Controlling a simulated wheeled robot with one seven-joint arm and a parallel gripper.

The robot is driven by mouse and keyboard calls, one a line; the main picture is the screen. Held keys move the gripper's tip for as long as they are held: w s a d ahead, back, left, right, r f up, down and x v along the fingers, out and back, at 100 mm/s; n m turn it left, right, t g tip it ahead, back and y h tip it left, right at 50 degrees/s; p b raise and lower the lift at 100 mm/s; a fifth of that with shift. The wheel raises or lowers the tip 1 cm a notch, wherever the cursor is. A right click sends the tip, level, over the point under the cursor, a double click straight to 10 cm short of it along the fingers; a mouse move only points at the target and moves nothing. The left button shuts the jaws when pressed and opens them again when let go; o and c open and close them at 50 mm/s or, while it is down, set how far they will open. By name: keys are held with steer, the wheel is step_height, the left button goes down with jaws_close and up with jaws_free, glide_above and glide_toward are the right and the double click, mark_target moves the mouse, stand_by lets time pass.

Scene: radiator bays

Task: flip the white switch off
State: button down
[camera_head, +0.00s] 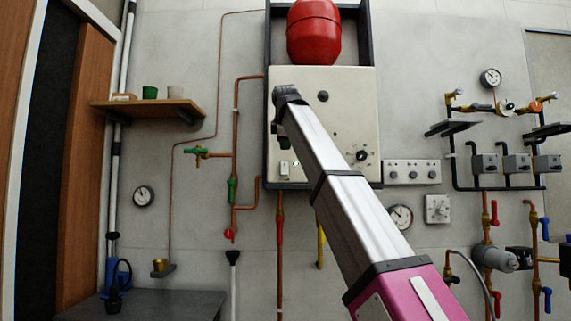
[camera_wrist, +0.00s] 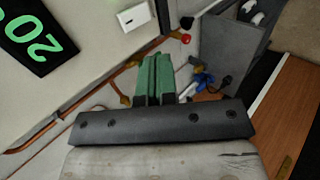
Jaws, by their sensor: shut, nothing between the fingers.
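The white switch (camera_head: 284,168) is a small plate low on the left of the cream boiler panel (camera_head: 350,110). In the wrist view the white switch (camera_wrist: 132,17) shows at the top, beyond the fingertips and a little to their left, with a small dark mark on it. I cannot tell which way it is set. My gripper (camera_wrist: 154,60) has green fingers pressed together with nothing between them. Its tips are apart from the switch. In the head view my arm reaches up across the panel, and the fingers are mostly hidden.
A black display with green digits (camera_wrist: 35,35) is at the wrist view's upper left. A black knob (camera_head: 361,155) is at the panel's lower right. Copper pipes with a green valve (camera_head: 196,151) run left of the boiler. A red tank (camera_head: 314,35) is above.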

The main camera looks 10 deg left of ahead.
mark_target(285, 172)
steer(key=x, duration=0.7)
steer(key=w+r+x, duration=0.1)
steer(key=x, duration=0.3)
steer(key=shift+w+a+f, duration=0.2)
steer(key=shift+w, duration=0.05)
steer(key=shift+w+a+f, duration=0.15)
steer(key=shift+w+f, duration=0.05)
steer(key=shift+w, duration=0.6)
steer(key=shift+f+t, duration=0.2)
steer(key=shift+t, duration=0.1)
steer(key=shift+w+r, duration=0.1)
steer(key=shift+w, duration=0.05)
steer(key=shift+r, duration=0.2)
